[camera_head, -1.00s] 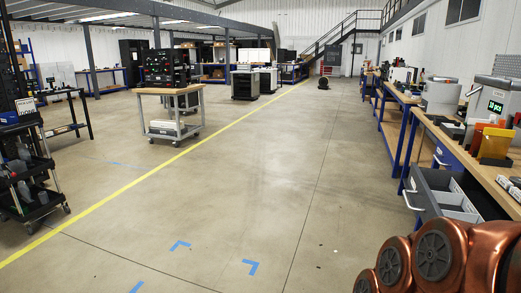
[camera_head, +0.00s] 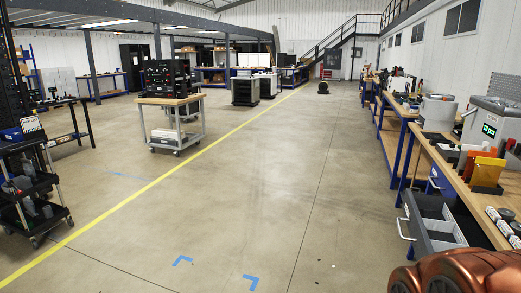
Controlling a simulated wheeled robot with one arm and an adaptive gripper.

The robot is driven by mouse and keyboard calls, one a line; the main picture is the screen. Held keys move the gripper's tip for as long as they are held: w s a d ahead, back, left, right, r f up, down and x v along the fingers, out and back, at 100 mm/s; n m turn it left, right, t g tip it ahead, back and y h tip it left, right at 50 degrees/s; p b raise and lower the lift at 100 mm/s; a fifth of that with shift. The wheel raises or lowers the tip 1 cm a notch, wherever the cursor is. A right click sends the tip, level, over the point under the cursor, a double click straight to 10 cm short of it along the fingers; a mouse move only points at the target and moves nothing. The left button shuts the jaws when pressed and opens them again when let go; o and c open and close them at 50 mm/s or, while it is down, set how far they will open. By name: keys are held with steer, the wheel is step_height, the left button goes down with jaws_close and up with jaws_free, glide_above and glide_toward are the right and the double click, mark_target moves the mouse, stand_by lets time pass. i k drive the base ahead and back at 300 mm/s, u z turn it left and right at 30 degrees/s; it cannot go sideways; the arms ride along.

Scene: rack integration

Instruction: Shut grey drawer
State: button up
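The grey drawer (camera_head: 428,224) stands pulled out from under the wooden-topped workbench (camera_head: 455,175) at the right of the head view. Its light inner compartments show from above. Its pale handle (camera_head: 404,229) is on the drawer's left-facing front. Copper-coloured parts of my arm fill the bottom right corner, just below the drawer in the picture. My gripper is not in view, so its state and its distance from the handle are hidden.
The bench holds orange and yellow panels (camera_head: 487,172), a grey machine with a green display (camera_head: 489,130) and several small round items. Open floor (camera_head: 280,190) lies left of the drawer. A wheeled cart (camera_head: 172,122) and a black trolley (camera_head: 32,190) stand farther left.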

mark_target(435, 224)
steer(key=z, duration=0.5)
steer(key=k, duration=0.45)
steer(key=u, duration=0.95)
steer(key=i, duration=1.15)
steer(key=z, duration=0.45)
